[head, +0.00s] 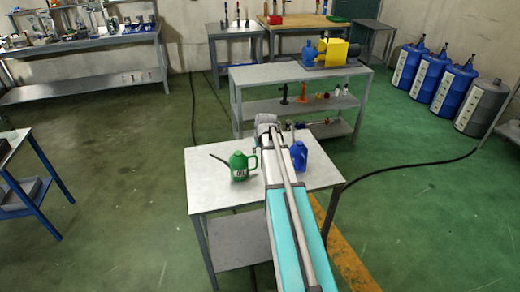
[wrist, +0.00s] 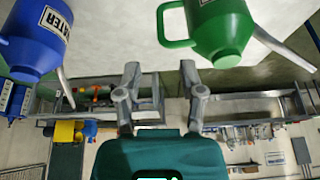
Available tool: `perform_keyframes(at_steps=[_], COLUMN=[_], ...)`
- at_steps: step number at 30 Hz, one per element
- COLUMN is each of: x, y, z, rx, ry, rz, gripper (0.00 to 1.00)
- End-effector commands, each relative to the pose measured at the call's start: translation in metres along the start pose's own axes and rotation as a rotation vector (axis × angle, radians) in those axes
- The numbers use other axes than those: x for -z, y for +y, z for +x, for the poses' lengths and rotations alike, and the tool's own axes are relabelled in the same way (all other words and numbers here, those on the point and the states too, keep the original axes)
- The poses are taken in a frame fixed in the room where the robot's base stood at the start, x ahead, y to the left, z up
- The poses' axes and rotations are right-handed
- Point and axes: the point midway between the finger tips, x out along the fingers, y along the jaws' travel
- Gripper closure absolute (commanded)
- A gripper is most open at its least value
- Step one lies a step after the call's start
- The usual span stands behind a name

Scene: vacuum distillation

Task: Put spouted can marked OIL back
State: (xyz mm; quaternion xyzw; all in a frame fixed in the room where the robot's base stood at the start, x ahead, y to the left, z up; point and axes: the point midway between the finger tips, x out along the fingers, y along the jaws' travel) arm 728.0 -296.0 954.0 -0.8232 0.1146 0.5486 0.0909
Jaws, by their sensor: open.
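The green spouted can marked OIL (head: 238,166) stands on the small grey table (head: 205,180), left of my arm, its spout to the left and its handle toward my arm. In the wrist view, which is upside down, the green can (wrist: 222,32) is at the upper right, with its handle near the top centre. My gripper (wrist: 161,88) is open, with nothing between its fingers, apart from the can. A blue can marked WATER (wrist: 38,30) is at the upper left there; in the head view the blue can (head: 299,155) stands right of my arm.
A grey shelf unit (head: 262,74) stands behind the table, with a yellow machine (head: 323,53) and a blue container (head: 309,53) on top. Several blue drums (head: 430,75) and a grey drum (head: 482,107) line the right. A black hose crosses the floor.

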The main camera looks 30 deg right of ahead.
Motion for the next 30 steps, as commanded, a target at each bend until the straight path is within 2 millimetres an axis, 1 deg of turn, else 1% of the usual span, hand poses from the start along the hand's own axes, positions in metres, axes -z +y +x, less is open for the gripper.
perform_keyframes(at_steps=[17, 21, 23, 26, 29, 30], x=[0.000, -0.002, -0.005, -0.015, -0.032, -0.040], y=[0.000, -0.002, -0.006, -0.020, -0.043, -0.055], z=[-0.001, -0.001, -0.002, -0.005, -0.009, -0.011], rx=[0.000, 0.001, 0.003, 0.009, 0.018, 0.022], ry=[0.000, -0.003, -0.008, -0.023, -0.051, -0.065], rz=[0.000, -0.002, -0.006, -0.018, -0.039, -0.050], gripper=[0.49, 0.49, 0.49, 0.49, 0.49, 0.49])
